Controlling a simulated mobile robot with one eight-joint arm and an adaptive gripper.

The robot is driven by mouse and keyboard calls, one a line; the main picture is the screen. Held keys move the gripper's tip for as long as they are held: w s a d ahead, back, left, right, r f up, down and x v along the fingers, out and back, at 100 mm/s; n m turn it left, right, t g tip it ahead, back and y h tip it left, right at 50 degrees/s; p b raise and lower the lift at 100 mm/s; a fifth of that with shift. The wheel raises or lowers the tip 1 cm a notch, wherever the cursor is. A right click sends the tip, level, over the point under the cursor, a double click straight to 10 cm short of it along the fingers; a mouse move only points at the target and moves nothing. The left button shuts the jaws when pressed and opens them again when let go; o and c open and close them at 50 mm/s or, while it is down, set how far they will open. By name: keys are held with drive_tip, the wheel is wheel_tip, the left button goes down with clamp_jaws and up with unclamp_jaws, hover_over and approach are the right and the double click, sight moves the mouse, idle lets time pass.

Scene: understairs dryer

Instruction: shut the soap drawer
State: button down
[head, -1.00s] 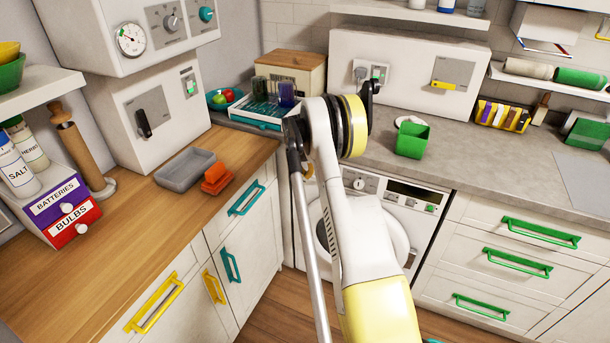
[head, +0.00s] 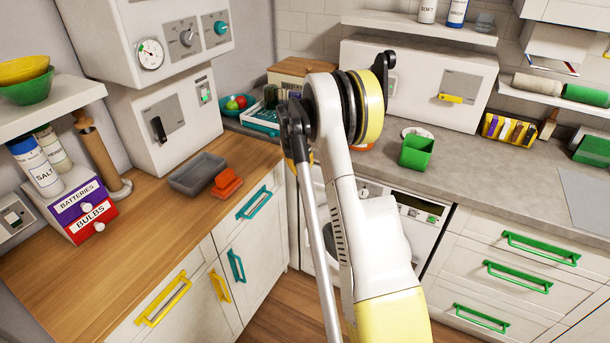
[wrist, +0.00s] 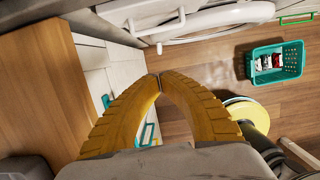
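The white washing machine (head: 427,212) stands under the grey counter, with a dark display and knobs along its top panel. My arm covers the left part of its front, so I cannot make out the soap drawer in the head view. In the wrist view, the machine's white front (wrist: 215,18) runs along the top edge. A pale part (wrist: 135,14) juts there; I cannot tell whether it is the drawer. My gripper (wrist: 158,82) has yellow ribbed fingers whose tips meet, with nothing between them. It points down beside the machine, apart from it.
A wooden counter (head: 110,225) with teal-handled (head: 236,266) and yellow-handled cupboards is on the left. Green-handled drawers (head: 517,276) are on the right. A teal basket (wrist: 276,62) stands on the wooden floor. A green box (head: 416,153) is on the grey counter.

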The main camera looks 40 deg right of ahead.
drive_tip(key=w+d+f+b, duration=0.2)
drive_tip(key=d+f+b, duration=0.3)
drive_tip(key=f, duration=0.5)
drive_tip(key=shift+w+d+f, duration=0.2)
drive_tip(key=shift+d, duration=0.2)
drive_tip(key=shift+w+d, duration=0.2)
drive_tip(key=shift+d, duration=0.3)
drive_tip(key=shift+w+d, duration=0.15)
drive_tip(key=shift+d, duration=0.3)
